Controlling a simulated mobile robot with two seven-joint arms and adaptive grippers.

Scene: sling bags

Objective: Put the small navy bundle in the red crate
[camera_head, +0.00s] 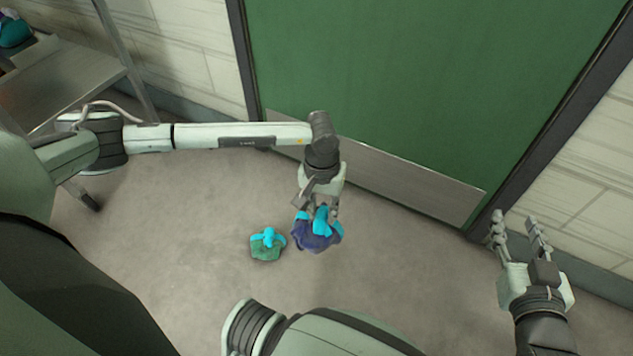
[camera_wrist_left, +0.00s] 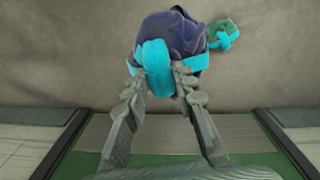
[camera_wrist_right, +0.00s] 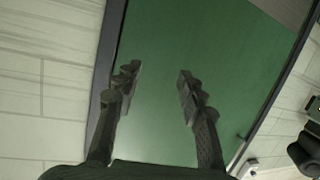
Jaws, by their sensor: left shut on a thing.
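The navy bundle (camera_head: 316,242) has a bright cyan band and knot on top. My left gripper (camera_head: 319,208) is over it from above. In the left wrist view the bundle (camera_wrist_left: 195,40) fills the space beyond the fingers, and my left gripper (camera_wrist_left: 157,70) is shut on its cyan band (camera_wrist_left: 156,66). I cannot tell whether the bundle touches the floor. My right gripper (camera_head: 515,222) is at the right, away from the bundle. In the right wrist view my right gripper (camera_wrist_right: 158,76) is open and empty. No red crate shows in any view.
A smaller green bundle with a cyan knot (camera_head: 267,248) lies on the floor just left of the navy one. A green door (camera_head: 420,90) and pale walls stand beyond. A metal table (camera_head: 70,85) with a teal item (camera_head: 14,32) is at upper left. Floor around the bundles is clear.

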